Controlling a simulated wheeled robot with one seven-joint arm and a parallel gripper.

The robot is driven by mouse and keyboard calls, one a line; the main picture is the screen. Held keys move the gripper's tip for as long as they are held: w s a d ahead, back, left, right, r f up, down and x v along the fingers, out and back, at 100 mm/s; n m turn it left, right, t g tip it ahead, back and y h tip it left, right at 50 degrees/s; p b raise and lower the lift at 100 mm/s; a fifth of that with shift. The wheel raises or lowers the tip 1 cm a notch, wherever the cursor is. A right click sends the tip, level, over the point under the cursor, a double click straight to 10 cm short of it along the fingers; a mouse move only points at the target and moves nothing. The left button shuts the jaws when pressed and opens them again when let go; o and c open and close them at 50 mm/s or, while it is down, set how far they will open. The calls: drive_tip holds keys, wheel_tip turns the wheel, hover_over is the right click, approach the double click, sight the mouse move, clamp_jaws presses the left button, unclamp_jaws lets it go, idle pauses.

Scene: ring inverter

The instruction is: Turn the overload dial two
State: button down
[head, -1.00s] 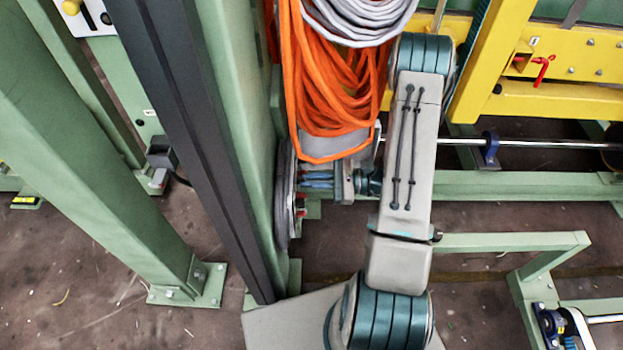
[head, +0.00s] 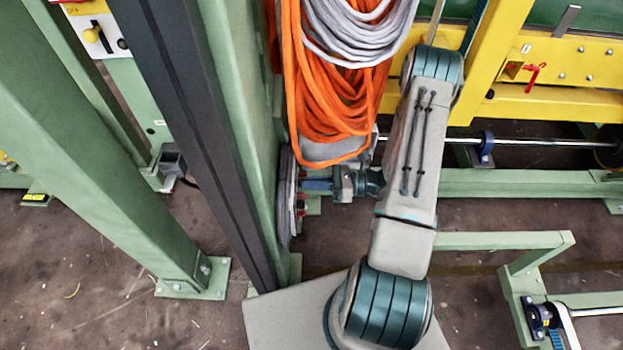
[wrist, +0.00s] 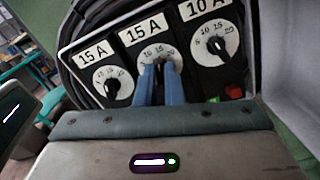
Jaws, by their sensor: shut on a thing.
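In the wrist view, three white-faced dials with black knobs sit in a row on a dark panel (wrist: 95,65). The middle dial (wrist: 151,51), under a "15 A" label, is the one at my gripper (wrist: 160,69). My two blue fingers are shut on its knob, one on each side. The fingers hide the knob and the lower part of the dial face, so its pointer is hard to read. In the head view, my gripper (head: 306,184) points left at the panel's edge-on side; the dial faces do not show there.
A left dial (wrist: 112,86) marked "15 A" and a right dial (wrist: 213,46) marked "10 A" flank the middle one closely. Green and red buttons (wrist: 234,91) sit below the right dial. Orange cable (head: 330,110) hangs just above my gripper. A green post (head: 235,120) stands to the left.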

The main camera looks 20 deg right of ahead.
drive_tip(key=shift+f, duration=0.1)
idle(0.4)
drive_tip(key=c, duration=1.5)
unclamp_jaws()
drive_tip(key=shift+c, duration=0.2)
drive_tip(key=p+v, duration=0.1)
drive_tip(key=v, duration=1.3)
drive_tip(key=shift+p, duration=0.35)
